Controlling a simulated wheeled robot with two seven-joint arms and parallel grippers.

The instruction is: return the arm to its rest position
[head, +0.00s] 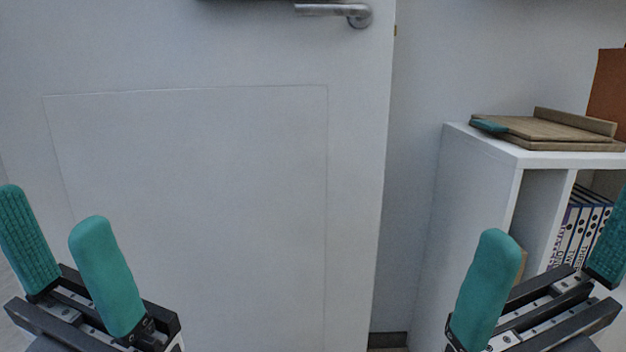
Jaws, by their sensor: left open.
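My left gripper (75,262) is at the lower left of the head view. Its two teal fingers are spread apart with nothing between them. My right gripper (545,262) is at the lower right, also with its teal fingers wide apart and nothing held between them. Its right finger is partly cut off by the picture's edge. Both grippers point upward in the picture, in front of the door and the shelf. The arms behind them are mostly out of view.
A white door (210,200) with a metal handle (335,11) fills the left and middle. A white shelf (470,190) stands at the right, with a wooden board (545,129) on top and several binders (577,228) inside. The space between the grippers looks clear.

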